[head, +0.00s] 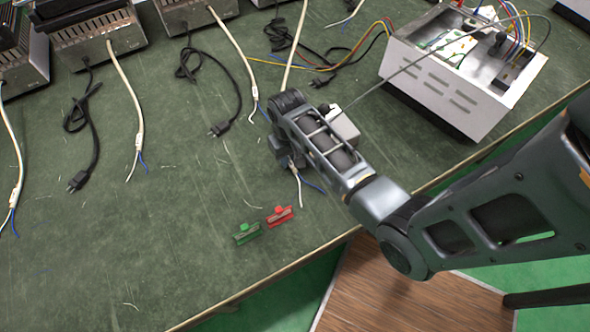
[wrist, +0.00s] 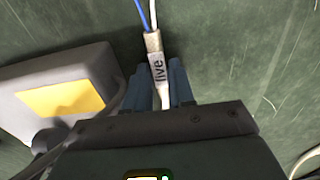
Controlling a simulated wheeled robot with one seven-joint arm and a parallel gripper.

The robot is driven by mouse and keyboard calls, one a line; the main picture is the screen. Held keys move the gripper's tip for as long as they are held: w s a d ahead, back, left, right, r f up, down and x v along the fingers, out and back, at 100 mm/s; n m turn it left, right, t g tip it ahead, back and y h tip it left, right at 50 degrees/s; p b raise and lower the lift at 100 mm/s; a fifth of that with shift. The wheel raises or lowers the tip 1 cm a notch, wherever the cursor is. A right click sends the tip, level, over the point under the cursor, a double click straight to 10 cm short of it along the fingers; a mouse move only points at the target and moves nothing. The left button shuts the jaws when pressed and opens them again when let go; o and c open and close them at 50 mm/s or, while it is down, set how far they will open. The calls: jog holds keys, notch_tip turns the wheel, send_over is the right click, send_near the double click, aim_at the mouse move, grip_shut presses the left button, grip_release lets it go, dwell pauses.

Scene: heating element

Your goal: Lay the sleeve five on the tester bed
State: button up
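In the wrist view, the sleeve five (wrist: 157,68) is a pale sleeve marked "five" on a white cable, with blue and white wires (wrist: 146,14) coming out of its end. My gripper (wrist: 162,82) has one finger on each side of it. The gap is narrow, and I cannot tell whether both fingers touch the sleeve. To the left is a grey box with a yellow pad (wrist: 60,96), seemingly the tester bed. In the head view this box (head: 344,126) is beside my gripper (head: 287,162), partly hidden by my arm. The wire ends (head: 308,184) show below the gripper.
A green clip (head: 247,233) and a red clip (head: 280,214) lie near the table's front edge. An open white case with wires (head: 450,95) stands at the right. Several heaters stand along the back, with cables and black plugs (head: 220,128) on the green table (head: 130,230).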

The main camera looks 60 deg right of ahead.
grip_shut()
